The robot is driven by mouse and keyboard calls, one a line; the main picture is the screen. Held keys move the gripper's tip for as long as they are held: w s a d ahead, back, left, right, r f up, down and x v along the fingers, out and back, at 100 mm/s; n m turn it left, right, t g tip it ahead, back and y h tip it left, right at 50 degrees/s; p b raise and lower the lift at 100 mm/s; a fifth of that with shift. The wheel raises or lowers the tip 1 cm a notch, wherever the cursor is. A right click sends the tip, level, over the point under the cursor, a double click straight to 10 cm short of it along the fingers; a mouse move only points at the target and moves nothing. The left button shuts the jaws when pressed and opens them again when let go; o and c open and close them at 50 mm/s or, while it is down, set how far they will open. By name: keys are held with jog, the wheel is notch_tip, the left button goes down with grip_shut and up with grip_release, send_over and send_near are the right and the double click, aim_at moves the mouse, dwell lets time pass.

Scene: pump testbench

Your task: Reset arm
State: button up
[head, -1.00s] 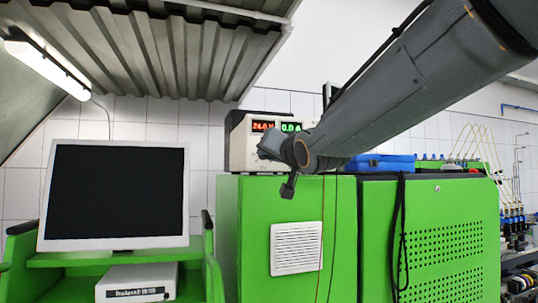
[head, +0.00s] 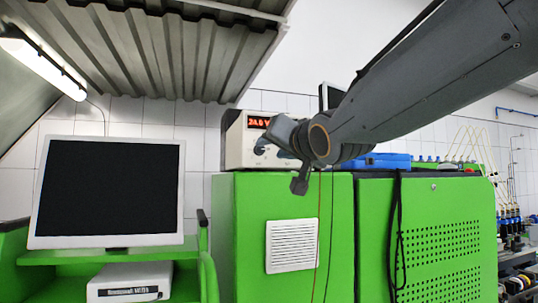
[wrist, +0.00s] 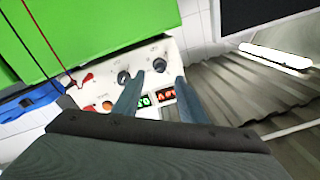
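My gripper shows two blue-grey fingers (wrist: 157,96) in the wrist view, spread apart with nothing between them. The white power supply (head: 238,140) stands on the green cabinet in the head view. Its red display reads about 24.0 V, and my arm hides its right part. The wrist view shows the power supply's panel (wrist: 108,86) upside down, with knobs, a green display and a red display. The fingers overlap this panel in the picture; I cannot tell the distance. In the head view my arm reaches in from the upper right, with its end in front of the power supply.
A green cabinet (head: 340,235) with a white vent stands below. A blue case (head: 385,161) lies on its top. A monitor (head: 108,190) on a green stand is at left. Thin red and black cables (head: 326,235) hang down the cabinet front. A corrugated canopy (head: 185,55) hangs above.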

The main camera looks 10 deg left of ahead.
jog(key=shift+s+d, duration=0.4)
jog(key=shift+s, duration=0.2)
jog(key=w+d+f+g+h, duration=0.1)
jog(key=d+f+g+h, duration=0.15)
jog(key=d+f, duration=0.6)
jog(key=w+d+f+m+g+h, duration=0.1)
jog(key=d+f+h, duration=0.2)
jog(key=f, duration=1)
jog(key=w+d+f+g+h, duration=0.1)
jog(key=d+f+g+h, duration=0.15)
jog(key=d+f, duration=0.6)
jog(key=s+d+f+g+h, duration=0.1)
jog(key=s+d+f+g, duration=0.2)
jog(key=s+d+f, duration=0.3)
jog(key=s+d+f+g+h, duration=0.1)
jog(key=s+d+f+g, duration=0.3)
jog(key=s+f, duration=1.1)
notch_tip(320, 180, down, 5)
jog(key=d+b, duration=0.1)
jog(key=d, duration=0.1)
jog(key=shift+d+m+g+h, duration=0.3)
jog(key=shift+d, duration=0.05)
jog(key=shift+w, duration=0.1)
